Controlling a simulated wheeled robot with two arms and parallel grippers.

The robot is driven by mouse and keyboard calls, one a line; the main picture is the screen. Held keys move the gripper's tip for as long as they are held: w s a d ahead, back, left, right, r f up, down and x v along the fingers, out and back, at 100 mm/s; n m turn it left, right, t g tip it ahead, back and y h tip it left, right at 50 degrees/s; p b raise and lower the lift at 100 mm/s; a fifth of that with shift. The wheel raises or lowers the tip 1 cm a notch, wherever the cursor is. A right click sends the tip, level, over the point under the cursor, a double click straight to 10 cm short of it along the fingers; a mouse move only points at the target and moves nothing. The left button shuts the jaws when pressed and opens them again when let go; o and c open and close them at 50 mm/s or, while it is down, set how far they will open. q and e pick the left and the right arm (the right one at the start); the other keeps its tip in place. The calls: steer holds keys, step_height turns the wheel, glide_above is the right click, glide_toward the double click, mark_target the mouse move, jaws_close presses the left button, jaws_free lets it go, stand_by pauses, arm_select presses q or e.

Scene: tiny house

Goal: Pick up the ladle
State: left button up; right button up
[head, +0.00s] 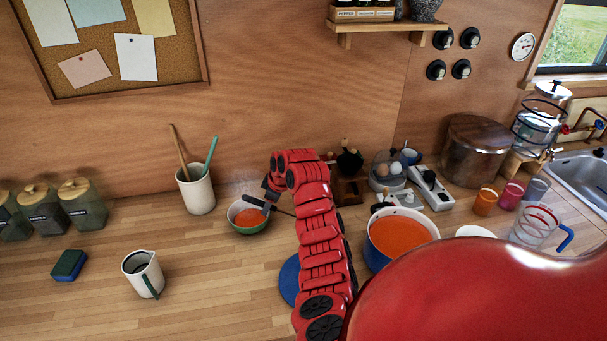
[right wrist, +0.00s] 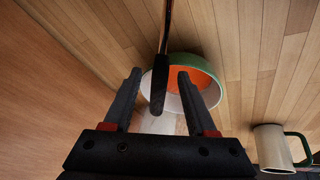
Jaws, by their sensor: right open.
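My right gripper (head: 262,204) hangs over a small green bowl (head: 248,228) of orange contents on the wooden counter. In the right wrist view its two fingers (right wrist: 159,73) are open. The ladle's dark handle end (right wrist: 158,92) lies between them in that view, with a gap on each side. A thin copper-coloured shaft (right wrist: 166,28) runs from it to the top of the picture. In the head view a dark thin piece of it shows just right of the gripper, and my arm covers the rest. The ladle's scoop is not visible. My left gripper is not in view.
A blue pot (head: 376,256) with orange contents stands right of my arm. A white utensil crock (head: 197,192) stands left of the bowl, and a white jug (head: 143,275) is nearer the front. A blue round mat (head: 289,282) is partly behind my arm. The left front counter is mostly clear.

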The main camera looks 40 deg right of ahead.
jaws_close()
stand_by(1.4)
